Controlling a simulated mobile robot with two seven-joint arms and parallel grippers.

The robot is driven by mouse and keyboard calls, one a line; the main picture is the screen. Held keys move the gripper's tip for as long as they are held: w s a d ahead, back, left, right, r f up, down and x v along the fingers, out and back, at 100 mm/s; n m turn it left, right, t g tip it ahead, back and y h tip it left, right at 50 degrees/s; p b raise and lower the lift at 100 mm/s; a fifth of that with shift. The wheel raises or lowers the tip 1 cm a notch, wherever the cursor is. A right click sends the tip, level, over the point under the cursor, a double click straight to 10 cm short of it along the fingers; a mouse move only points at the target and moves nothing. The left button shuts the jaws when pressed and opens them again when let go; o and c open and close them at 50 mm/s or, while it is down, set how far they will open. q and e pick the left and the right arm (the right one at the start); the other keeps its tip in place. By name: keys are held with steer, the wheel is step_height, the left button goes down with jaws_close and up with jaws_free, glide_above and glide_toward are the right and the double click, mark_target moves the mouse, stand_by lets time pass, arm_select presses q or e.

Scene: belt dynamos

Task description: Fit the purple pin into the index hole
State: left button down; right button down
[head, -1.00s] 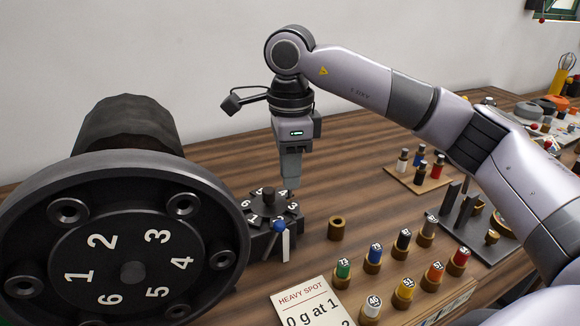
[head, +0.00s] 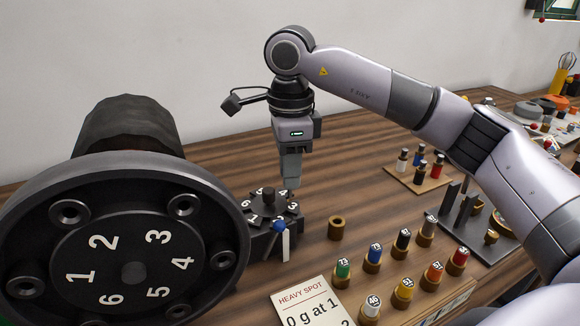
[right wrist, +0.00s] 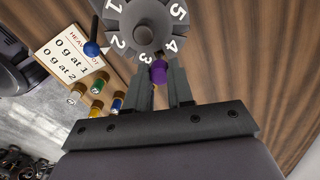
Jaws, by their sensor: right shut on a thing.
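The purple pin (right wrist: 158,72) shows in the right wrist view between the fingers of my right gripper (right wrist: 166,82), which is shut on it. The pin is at the rim of a dark numbered dial (right wrist: 128,35), beside the number 3. I cannot tell whether it is in a hole there; the index hole is hidden. In the head view my right gripper (head: 291,184) points down over the back right of the same dial (head: 270,211), and the pin cannot be made out. A blue-knobbed lever (head: 278,226) stands at the dial's front. My left gripper is not in view.
A large dark numbered wheel (head: 200,190) fills the left foreground. An empty brass socket (head: 336,228) stands right of the dial. Several capped weights in brass sockets (head: 404,290) and a heavy-spot card (head: 305,300) lie in front. Bare wood lies behind the socket.

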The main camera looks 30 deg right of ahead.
steer(key=shift+f+b, duration=0.95)
steer(key=shift+f, duration=0.5)
steer(key=c, duration=0.9)
jaws_free()
step_height(320, 180, up, 7)
steer(key=shift+f, duration=0.15)
steer(key=shift+r, duration=0.25)
steer(key=shift+f, duration=0.1)
